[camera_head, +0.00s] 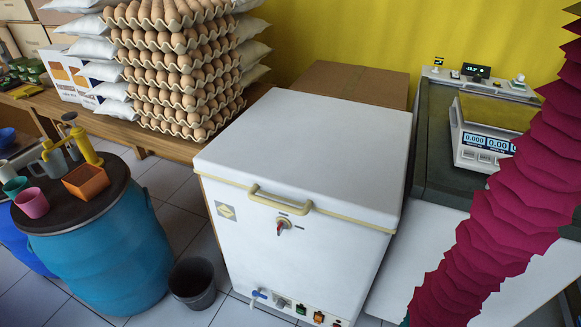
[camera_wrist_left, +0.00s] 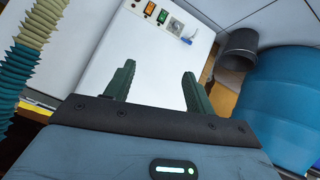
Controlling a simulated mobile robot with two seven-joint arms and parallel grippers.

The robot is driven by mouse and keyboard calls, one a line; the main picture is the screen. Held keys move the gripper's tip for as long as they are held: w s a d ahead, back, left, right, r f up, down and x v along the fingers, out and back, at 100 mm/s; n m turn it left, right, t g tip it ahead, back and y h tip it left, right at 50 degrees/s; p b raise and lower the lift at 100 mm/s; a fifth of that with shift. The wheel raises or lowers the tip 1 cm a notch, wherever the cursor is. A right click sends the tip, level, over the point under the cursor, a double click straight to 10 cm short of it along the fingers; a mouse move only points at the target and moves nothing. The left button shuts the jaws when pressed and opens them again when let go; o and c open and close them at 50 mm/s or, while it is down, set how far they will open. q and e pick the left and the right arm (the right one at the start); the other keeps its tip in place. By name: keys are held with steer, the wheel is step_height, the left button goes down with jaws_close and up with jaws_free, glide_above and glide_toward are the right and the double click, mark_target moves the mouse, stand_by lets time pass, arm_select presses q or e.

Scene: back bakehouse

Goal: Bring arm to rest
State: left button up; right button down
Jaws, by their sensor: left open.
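My left gripper (camera_wrist_left: 158,72) shows in the left wrist view with its two dark green fingers apart. Nothing is between the fingers. Behind them is the white front of a chest freezer (camera_wrist_left: 100,45), with its switches near the top of the picture. I cannot tell the exact gap between fingertips and freezer. The left gripper does not show in the head view. My right gripper shows in neither view.
In the head view the freezer (camera_head: 300,150) stands in the middle. A blue barrel (camera_head: 105,255) and dark bin (camera_head: 192,280) stand left of it. Stacked egg trays (camera_head: 180,70) stand behind. A scale (camera_head: 480,140) is at right. Tiled floor (camera_head: 165,180) shows between barrel and freezer.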

arm_select(q)
steer(key=s+a+r+y+p, duration=0.1)
steer(key=s+a+r+p, duration=0.1)
steer(key=r+p, duration=0.2)
steer(key=s+a+r+m+y+p, duration=0.1)
steer(key=r+p, duration=0.3)
steer(key=r, duration=0.6)
steer(key=shift+s+a, duration=0.45)
steer(key=shift+s, duration=0.35)
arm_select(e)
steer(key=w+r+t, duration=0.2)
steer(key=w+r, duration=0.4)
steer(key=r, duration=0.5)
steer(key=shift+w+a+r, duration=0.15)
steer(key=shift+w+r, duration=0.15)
